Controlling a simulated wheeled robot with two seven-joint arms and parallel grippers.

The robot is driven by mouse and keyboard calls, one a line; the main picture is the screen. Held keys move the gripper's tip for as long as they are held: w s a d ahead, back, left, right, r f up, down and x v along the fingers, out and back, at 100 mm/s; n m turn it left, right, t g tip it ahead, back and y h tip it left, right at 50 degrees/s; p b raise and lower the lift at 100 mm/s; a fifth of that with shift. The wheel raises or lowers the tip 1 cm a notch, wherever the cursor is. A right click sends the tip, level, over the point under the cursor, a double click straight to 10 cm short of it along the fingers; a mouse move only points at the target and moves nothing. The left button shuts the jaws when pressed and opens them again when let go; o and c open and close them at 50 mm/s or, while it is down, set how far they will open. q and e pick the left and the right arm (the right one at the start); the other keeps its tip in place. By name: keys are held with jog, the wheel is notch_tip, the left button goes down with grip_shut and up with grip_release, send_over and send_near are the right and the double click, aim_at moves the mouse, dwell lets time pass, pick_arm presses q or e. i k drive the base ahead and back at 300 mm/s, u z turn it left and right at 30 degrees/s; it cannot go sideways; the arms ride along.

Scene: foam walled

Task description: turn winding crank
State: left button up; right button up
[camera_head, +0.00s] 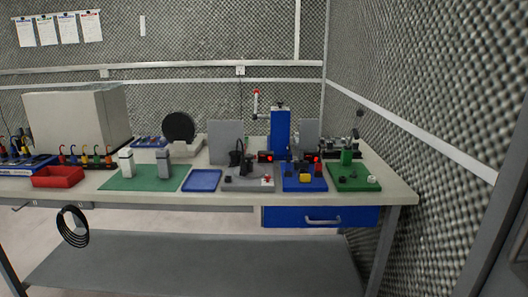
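No part that I can clearly tell as the winding crank shows at this distance. A tall blue upright unit (280,133) stands toward the back right of the workbench, with small dark metal parts on its top. A thin upright piece with a red and white end (256,102) shows just left of its top; I cannot tell whether it is a crank handle or joined to the unit. A green fixture (351,181) at the right end carries a green block and a pale round knob (372,179). Neither of my grippers shows in this view.
The workbench (400,194) holds a red tray (57,177), a green mat (118,184), a blue tray (202,180), a grey fixture (246,184) and a blue fixture (304,183). A blue drawer (320,216) is below. A foam wall (420,110) closes the right side.

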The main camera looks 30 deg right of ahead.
aim_at(252, 172)
jog(key=z, duration=0.9)
jog(key=i, duration=0.8)
jog(key=z, duration=0.55)
